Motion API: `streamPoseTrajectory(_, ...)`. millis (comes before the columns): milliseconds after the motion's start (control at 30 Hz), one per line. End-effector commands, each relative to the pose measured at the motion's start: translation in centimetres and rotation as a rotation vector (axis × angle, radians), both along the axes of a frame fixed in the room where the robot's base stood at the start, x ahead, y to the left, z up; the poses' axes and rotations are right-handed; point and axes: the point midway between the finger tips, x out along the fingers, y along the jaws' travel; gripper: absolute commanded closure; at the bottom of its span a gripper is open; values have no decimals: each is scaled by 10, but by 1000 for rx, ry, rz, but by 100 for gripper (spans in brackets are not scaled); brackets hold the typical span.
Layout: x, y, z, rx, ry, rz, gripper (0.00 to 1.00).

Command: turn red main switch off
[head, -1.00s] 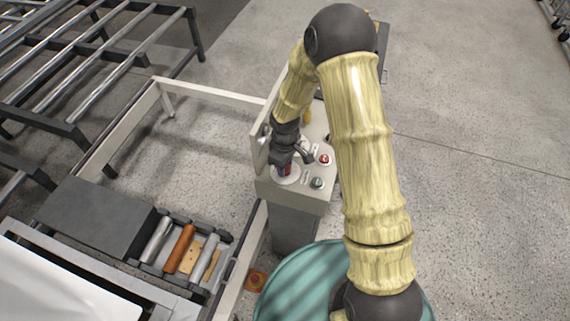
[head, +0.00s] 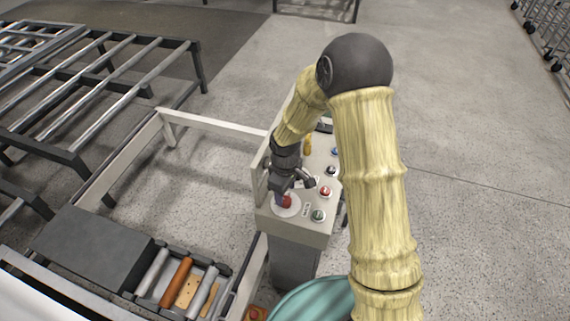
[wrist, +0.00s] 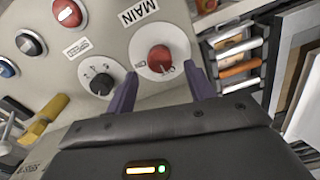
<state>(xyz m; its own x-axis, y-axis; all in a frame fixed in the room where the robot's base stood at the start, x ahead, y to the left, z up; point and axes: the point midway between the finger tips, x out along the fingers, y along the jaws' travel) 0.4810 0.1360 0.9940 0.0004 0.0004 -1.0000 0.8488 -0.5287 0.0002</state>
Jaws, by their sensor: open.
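The red main switch (head: 287,201) is a round red knob on a white disc at the near left corner of the control panel (head: 305,228). In the wrist view the red knob (wrist: 160,58) sits on its disc beside the label "MAIN", with smaller markings around the disc. My gripper (wrist: 161,88) is open and empty, its two purple fingers pointing toward the disc on either side of the knob's lower edge. Whether they touch the knob cannot be told. In the head view my gripper (head: 281,193) is just above the switch and partly hides it.
Close by are a red button (head: 325,191), a green button (head: 318,215) and a black rotary selector (wrist: 101,79). A yellow handle (head: 307,145) stands farther back. An upright panel edge (head: 260,172) borders the left side. Rollers (head: 177,280) lie at lower left.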

Motion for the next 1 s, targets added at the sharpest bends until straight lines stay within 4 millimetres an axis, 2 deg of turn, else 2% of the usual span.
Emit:
streamPoseTrajectory(600,2,1,119,2,-7,0,46)
streamPoseTrajectory(800,1,1,137,2,-4,1,46)
streamPoseTrajectory(1000,0,1,139,3,-2,1,46)
